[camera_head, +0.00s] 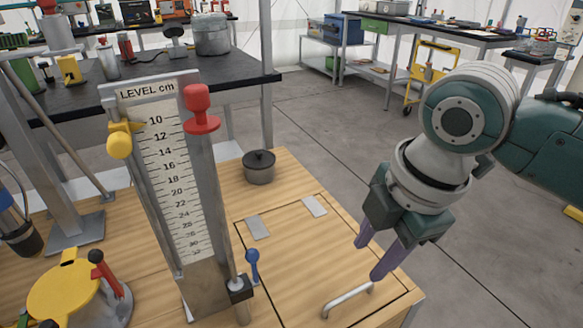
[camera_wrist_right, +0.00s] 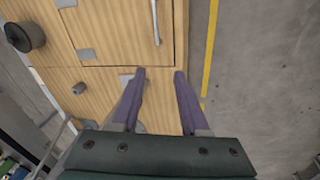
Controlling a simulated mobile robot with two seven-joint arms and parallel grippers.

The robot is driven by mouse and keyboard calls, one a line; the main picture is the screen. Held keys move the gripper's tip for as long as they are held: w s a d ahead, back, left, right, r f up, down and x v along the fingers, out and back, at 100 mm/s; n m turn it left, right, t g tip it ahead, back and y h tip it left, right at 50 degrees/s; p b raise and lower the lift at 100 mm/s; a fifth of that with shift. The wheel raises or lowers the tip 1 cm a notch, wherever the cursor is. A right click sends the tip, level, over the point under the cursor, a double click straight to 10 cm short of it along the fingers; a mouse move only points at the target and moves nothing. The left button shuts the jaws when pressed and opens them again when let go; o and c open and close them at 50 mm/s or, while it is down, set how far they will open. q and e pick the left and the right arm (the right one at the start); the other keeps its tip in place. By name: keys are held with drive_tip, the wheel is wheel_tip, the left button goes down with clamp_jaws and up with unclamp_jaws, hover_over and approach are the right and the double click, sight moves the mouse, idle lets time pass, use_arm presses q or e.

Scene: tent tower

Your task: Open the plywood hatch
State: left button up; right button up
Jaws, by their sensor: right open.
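The plywood hatch (camera_head: 300,255) lies flat and closed in the wooden bench top, with a dark seam around it. Two grey hinge plates (camera_head: 257,227) sit along its far edge. A metal bar handle (camera_head: 347,300) is near its front edge; the handle also shows at the top of the right wrist view (camera_wrist_right: 155,22). My right gripper (camera_head: 369,262) is above the right part of the hatch, fingers pointing down, open and empty. In the wrist view its purple fingers (camera_wrist_right: 160,74) are apart, with the handle beyond them. My left gripper is not in view.
A tall level gauge (camera_head: 170,170) with red and yellow knobs stands left of the hatch. A blue-knobbed lever (camera_head: 252,262) is at the hatch's left edge. A dark lidded pot (camera_head: 259,166) stands behind it. Grey floor is clear to the right.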

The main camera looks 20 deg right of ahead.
drive_tip(key=n+b, duration=0.2)
drive_tip(key=b, duration=0.6)
approach(352, 293)
drive_tip(key=b+x, duration=0.4)
drive_tip(key=x, duration=0.4)
drive_tip(key=shift+a+b, duration=0.1)
drive_tip(key=shift+b, duration=0.25)
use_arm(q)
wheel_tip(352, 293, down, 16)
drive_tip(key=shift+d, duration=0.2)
use_arm(e)
drive_tip(key=shift+r, duration=0.1)
drive_tip(key=shift+c, duration=0.2)
drive_tip(key=c, duration=0.6)
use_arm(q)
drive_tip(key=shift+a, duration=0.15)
use_arm(e)
clamp_jaws()
